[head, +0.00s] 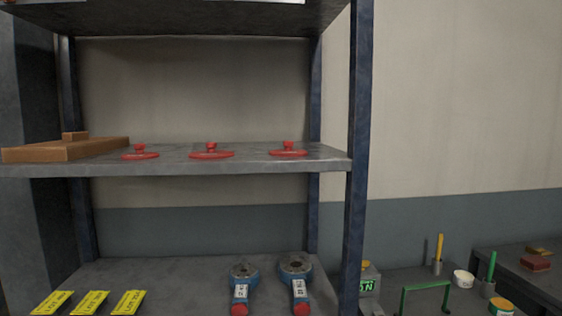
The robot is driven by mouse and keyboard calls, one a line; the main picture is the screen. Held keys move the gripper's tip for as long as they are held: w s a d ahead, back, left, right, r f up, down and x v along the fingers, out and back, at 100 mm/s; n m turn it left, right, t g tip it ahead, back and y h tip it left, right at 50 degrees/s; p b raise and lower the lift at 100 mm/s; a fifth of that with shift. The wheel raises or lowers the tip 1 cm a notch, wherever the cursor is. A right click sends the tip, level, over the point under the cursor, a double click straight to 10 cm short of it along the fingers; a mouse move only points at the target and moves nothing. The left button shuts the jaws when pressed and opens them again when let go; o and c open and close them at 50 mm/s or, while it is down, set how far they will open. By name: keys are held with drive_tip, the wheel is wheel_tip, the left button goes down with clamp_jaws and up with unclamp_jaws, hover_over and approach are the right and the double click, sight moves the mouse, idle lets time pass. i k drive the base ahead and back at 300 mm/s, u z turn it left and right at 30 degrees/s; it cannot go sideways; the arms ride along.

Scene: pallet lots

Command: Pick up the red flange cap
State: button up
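Three red flange caps, each a flat disc with a small knob on top, lie in a row on the middle shelf (200,168) in the head view. The left cap (140,155) is nearest the wooden piece. The middle cap (211,155) and the right cap (288,152) lie apart from it and from each other. The right cap is nearest the shelf's right post. All three sit flat with knobs up. My gripper is not in view.
A wooden board with a small block (65,150) lies at the shelf's left end. Blue posts (355,150) frame the rack. The lower shelf (180,280) holds yellow labels (90,302) and two blue tools (296,280). Tables with small items stand at the right.

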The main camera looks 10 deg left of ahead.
sight(288, 152)
drive_tip(key=k, duration=0.35)
drive_tip(key=u, duration=0.7)
